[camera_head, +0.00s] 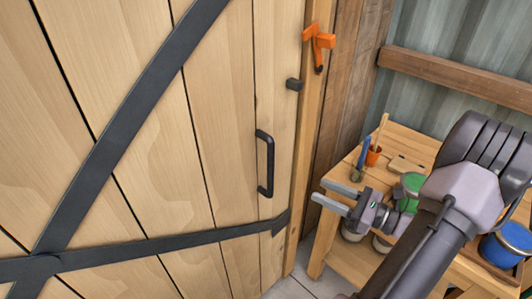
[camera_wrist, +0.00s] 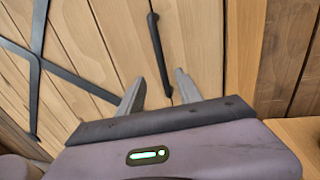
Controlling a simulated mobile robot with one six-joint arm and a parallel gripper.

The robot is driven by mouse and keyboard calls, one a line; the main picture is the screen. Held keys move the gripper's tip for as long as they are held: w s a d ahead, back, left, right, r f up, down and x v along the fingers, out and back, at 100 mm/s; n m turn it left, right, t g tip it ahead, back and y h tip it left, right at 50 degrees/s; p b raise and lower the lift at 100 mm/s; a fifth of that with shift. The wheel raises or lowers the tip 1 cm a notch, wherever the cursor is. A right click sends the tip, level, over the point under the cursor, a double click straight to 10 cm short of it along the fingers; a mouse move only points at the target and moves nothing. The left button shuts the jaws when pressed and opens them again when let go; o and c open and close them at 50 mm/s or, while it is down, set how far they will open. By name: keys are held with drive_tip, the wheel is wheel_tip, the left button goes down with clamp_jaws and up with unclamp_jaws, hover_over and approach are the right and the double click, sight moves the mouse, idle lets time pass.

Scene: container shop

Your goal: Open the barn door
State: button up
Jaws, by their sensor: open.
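The barn door (camera_head: 225,120) is pale wood planks with black metal straps and stands closed against its frame in the head view. Its black vertical bar handle (camera_head: 265,163) is near the right edge. A small black catch (camera_head: 293,85) sits above it, and an orange latch piece (camera_head: 318,45) is on the door post. My gripper (camera_head: 325,192) is open and empty, to the right of the handle and a little lower. In the wrist view, the handle (camera_wrist: 159,53) stands beyond and between the two fingers (camera_wrist: 158,95), apart from them.
A wooden workbench (camera_head: 412,148) stands right of the door, close beneath my arm. It bears an orange cup (camera_head: 373,156), a green-lidded jar (camera_head: 413,183) and a blue container (camera_head: 508,246). A wooden rail (camera_head: 455,80) crosses the corrugated wall. Some floor (camera_head: 290,288) shows below the door.

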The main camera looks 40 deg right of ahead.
sight(273, 170)
drive_tip(key=b+x, duration=0.2)
drive_tip(key=x, duration=1.5)
drive_tip(key=shift+w+f+b, duration=0.15)
drive_tip(key=shift+b, duration=0.2)
clamp_jaws()
idle(0.3)
